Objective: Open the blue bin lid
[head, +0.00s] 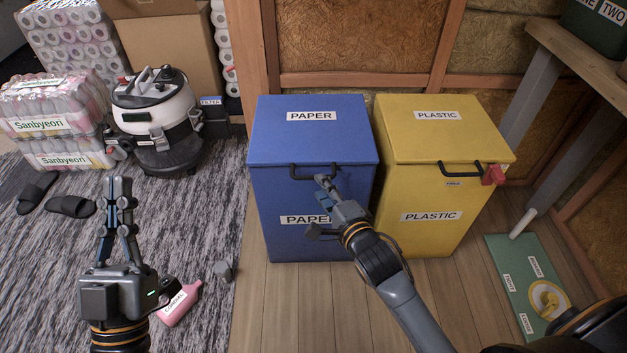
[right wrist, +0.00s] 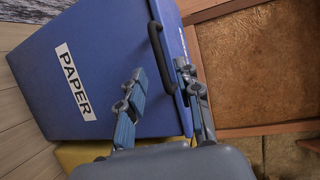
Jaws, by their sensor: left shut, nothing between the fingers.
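The blue bin (head: 268,215) stands on the wooden floor, with a "PAPER" label on its lid and front. Its blue lid (head: 312,140) lies flat and closed. A black handle (head: 291,170) sticks out at the lid's front edge. My right gripper (head: 325,184) is at the right part of this handle, its fingers apart. In the right wrist view, the handle (right wrist: 155,42) shows between the open fingertips of the right gripper (right wrist: 160,72); I cannot tell whether they touch it. My left gripper (head: 121,184) is shut and empty, pointing up over the rug at the left.
A yellow "PLASTIC" bin (head: 405,190) stands close against the blue bin's right side. A vacuum cleaner (head: 155,115), wrapped packs (head: 45,120) and a pink bottle (head: 180,303) are at the left. A wooden bench (head: 580,55) is at the right. A stud wall is behind.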

